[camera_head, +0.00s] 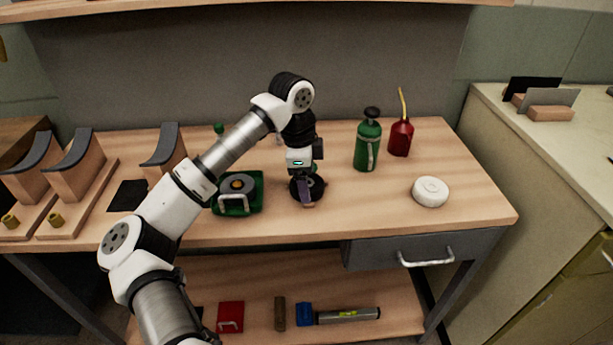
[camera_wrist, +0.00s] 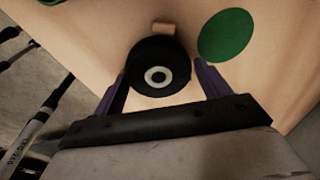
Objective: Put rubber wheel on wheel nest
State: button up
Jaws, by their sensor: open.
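The rubber wheel (camera_wrist: 142,83) is a black ring with a pale hub. In the wrist view it lies between the fingertips of my gripper (camera_wrist: 159,72). The fingers are spread to its left and right, and I cannot tell whether they touch it. In the head view my gripper (camera_head: 306,188) points down over the black wheel (camera_head: 319,186) at the middle of the bench, partly covering it. A flat green disc (camera_wrist: 226,36) lies right of the wheel in the wrist view. I cannot tell whether this is the wheel nest.
A small tan block (camera_wrist: 164,28) is beside the wheel. A green tray (camera_head: 258,204) stands left of my gripper. A green bottle (camera_head: 367,148), red oil can (camera_head: 400,139) and white round item (camera_head: 430,191) stand right. Wooden cradles (camera_head: 78,175) fill the left.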

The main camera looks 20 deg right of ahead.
jog(key=shift+s+f+p, duration=0.2)
jog(key=shift+s+p, duration=0.05)
jog(key=shift+p, duration=0.2)
notch_tip(320, 180, up, 12)
jog(key=a, duration=0.1)
jog(key=shift+w+a+r, duration=0.15)
jog(key=shift+w+r, duration=0.1)
jog(key=shift+w, duration=0.2)
